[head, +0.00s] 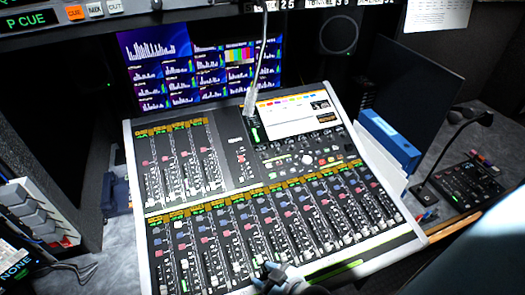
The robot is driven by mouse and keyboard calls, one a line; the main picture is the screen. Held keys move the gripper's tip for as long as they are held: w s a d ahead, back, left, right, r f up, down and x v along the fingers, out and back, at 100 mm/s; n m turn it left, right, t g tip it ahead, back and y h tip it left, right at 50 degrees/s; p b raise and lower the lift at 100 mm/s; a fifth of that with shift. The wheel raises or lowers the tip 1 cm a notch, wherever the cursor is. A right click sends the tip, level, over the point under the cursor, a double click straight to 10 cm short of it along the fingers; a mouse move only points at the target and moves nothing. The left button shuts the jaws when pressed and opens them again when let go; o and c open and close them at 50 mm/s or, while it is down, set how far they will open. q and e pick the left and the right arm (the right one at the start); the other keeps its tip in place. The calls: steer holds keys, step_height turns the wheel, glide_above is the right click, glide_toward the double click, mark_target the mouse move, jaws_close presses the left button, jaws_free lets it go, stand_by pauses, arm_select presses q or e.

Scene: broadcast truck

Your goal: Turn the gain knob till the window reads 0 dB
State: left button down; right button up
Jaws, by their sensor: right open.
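The mixing console (136,190) lies tilted in the middle of the head view, with rows of faders and small knobs. A pale round knob (307,159), larger than those around it, sits on its upper right panel. I cannot tell whether this is the gain knob. A lit screen (285,120) is above that panel; its text is too small to read, and I cannot make out a dB reading. My right gripper (270,273) is open at the bottom, in front of the lower fader rows and well below the pale knob. My left gripper is out of view.
A gooseneck lamp or microphone (250,100) rises behind the console. Monitors (165,75) stand at the back. A blue box (390,140) and a dark panel are at the right, beside a small control unit (470,180). A green "P CUE" display (28,20) is at top left.

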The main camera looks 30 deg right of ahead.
steer(key=w+a+r+n+t+y+b, duration=0.45)
steer(key=w+r+n+y, duration=0.5)
steer(key=w, duration=0.45)
step_height(320, 180, up, 7)
steer(key=n+g+h+b, duration=1.1)
steer(key=n+h, duration=0.4)
steer(key=n, duration=0.3)
glide_above(264, 154)
steer(key=s+a+p, duration=0.1)
steer(key=s+a, duration=0.1)
steer(key=s, duration=0.3)
steer(key=shift+g, duration=0.45)
steer(key=x, duration=1.3)
steer(key=shift+a+f+p, duration=0.2)
steer(key=shift+f+p, duration=0.2)
steer(key=shift+f, duration=0.1)
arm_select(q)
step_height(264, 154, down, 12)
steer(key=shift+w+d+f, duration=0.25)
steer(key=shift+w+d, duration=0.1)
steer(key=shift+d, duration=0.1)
